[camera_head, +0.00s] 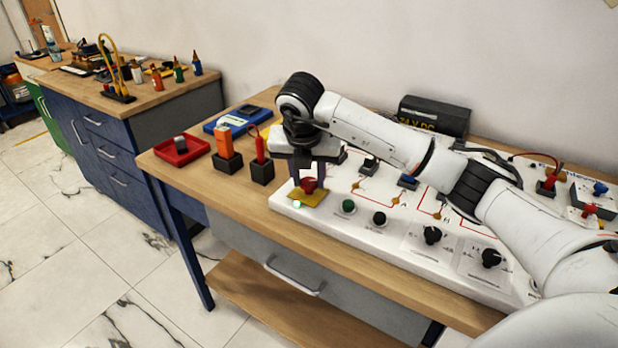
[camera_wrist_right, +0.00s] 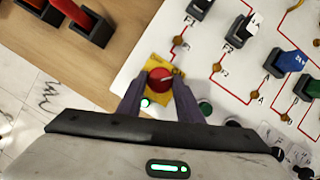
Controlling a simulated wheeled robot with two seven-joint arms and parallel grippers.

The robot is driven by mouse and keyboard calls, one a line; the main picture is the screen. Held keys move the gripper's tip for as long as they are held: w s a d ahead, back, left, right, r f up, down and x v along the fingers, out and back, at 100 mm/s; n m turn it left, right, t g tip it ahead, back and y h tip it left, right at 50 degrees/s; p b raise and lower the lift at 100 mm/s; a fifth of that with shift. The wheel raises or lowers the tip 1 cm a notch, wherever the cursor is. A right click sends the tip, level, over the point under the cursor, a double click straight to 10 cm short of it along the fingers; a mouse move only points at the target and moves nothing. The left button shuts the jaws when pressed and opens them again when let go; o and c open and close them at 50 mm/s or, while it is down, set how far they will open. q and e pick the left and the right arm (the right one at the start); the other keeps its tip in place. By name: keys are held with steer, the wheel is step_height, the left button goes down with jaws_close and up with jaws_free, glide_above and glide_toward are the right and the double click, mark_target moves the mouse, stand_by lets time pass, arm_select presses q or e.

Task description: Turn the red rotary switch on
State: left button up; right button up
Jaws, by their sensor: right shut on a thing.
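The red rotary switch (camera_head: 308,185) sits on a yellow plate (camera_head: 301,199) at the near left corner of the white panel (camera_head: 375,237). In the right wrist view the red knob (camera_wrist_right: 160,79) shows a pale mark on its top. A small light on the yellow plate glows pale green-white (camera_wrist_right: 145,103). My right gripper (camera_head: 308,180) points down over the switch, and its two dark fingers (camera_wrist_right: 158,90) are shut on the red knob, one on each side. My left gripper is not in view.
Green (camera_head: 348,206) and black (camera_head: 379,218) buttons sit right of the switch, with black rotary knobs (camera_head: 432,235) farther right. Orange (camera_head: 223,142) and red (camera_head: 260,150) tools stand in black holders to the left, near a red tray (camera_head: 181,151). A black box (camera_head: 434,116) stands behind.

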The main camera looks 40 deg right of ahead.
steer(key=shift+r+m, duration=0.1)
steer(key=shift+m, duration=0.2)
steer(key=o, duration=1)
steer(key=v, duration=1)
steer(key=shift+w+r, duration=0.1)
steer(key=shift+r, duration=0.05)
